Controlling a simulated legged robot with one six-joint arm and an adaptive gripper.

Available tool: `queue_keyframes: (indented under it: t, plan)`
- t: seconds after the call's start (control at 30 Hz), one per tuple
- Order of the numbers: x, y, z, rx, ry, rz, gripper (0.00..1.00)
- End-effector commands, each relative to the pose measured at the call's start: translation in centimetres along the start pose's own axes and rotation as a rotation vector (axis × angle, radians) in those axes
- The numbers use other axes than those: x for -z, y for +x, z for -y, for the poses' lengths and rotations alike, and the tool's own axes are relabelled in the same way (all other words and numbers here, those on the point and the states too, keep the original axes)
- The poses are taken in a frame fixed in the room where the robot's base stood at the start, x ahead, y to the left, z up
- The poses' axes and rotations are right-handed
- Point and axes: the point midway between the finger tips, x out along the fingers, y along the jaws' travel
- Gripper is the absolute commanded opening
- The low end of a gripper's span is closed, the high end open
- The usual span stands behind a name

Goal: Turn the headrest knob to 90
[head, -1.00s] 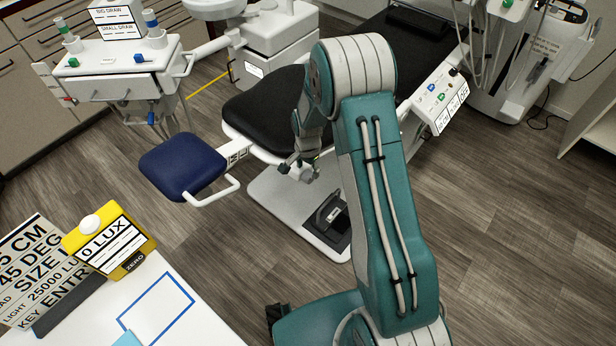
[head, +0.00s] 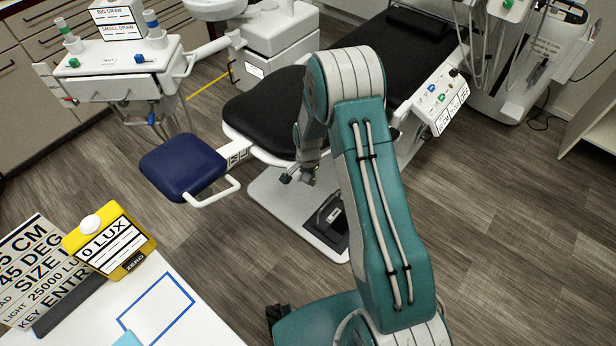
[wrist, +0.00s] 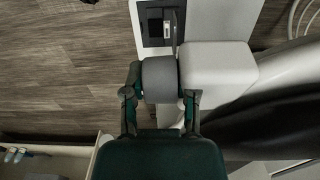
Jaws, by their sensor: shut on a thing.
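In the wrist view, my gripper (wrist: 160,98) has its two fingers closed on either side of a grey cylindrical knob (wrist: 161,76). The knob sits beside a rounded white block (wrist: 216,68). In the head view, my gripper (head: 303,175) is low beside the chair's black seat pad, partly hidden by my arm. I cannot make out the knob's scale or angle. A navy blue cushion (head: 180,165) stands out from the chair's left end, with a white handle (head: 213,194) and a small label plate.
The black-padded chair (head: 262,112) stands on a white base (head: 270,205) with a dark foot pedal (head: 328,217). A control box (head: 437,101) is at the right. A white table (head: 205,320) with a yellow lux meter (head: 110,243) is at the front left. Floor at right is clear.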

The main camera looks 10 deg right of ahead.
Motion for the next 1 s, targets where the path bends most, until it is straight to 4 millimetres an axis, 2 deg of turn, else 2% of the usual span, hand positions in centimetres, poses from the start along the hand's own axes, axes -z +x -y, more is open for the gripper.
queue_keyframes:
  t: [0.5, 0.87, 0.9, 0.97, 1.0]
  plan:
    - [0.31, -0.03, 0.06, 0.002, 0.003, 0.244, 0.0]
    - [0.28, -0.1, 0.16, 0.005, -0.001, 0.264, 0.0]
    - [0.28, -0.1, 0.17, 0.005, 0.0, 0.263, 0.47]
    - [0.28, -0.11, 0.17, 0.005, 0.0, 0.263, 0.72]
    - [0.26, -0.11, 0.15, 0.005, 0.0, 0.263, 0.72]
